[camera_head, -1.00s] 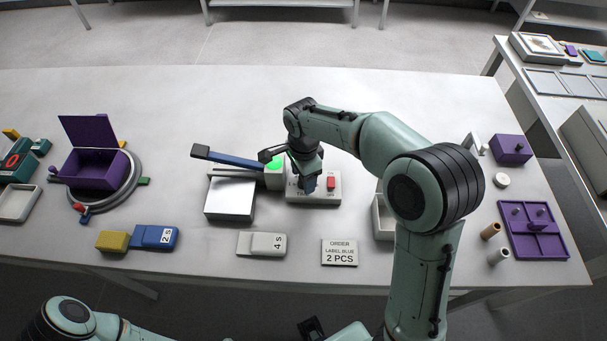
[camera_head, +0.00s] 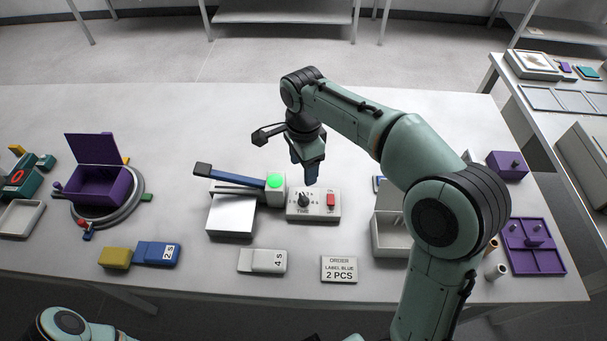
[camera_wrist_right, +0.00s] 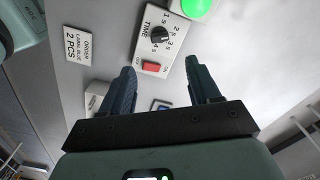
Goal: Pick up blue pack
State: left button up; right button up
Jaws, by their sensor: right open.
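A small blue-edged piece (camera_head: 378,184), perhaps the blue pack, is partly hidden behind my right arm, behind the white box. In the right wrist view a blue-edged piece (camera_wrist_right: 161,104) lies beyond the space between the fingers. A blue block marked 2 s (camera_head: 157,253) lies at the front left beside a yellow block (camera_head: 115,258). My right gripper (camera_head: 307,172) is open and empty, above and just behind the timer box (camera_head: 320,212). Its two fingers (camera_wrist_right: 158,70) stand apart in the right wrist view. My left gripper is not in view.
A press with a blue lever (camera_head: 245,178) and lit green lamp (camera_head: 274,181) stands left of the timer box. A white open box (camera_head: 392,243) is on its right. An order sign (camera_head: 339,269) and grey 4 s block (camera_head: 262,261) lie in front.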

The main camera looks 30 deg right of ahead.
aim_at(165, 253)
jog(key=k+j, duration=0.8)
jog(key=k, duration=0.05)
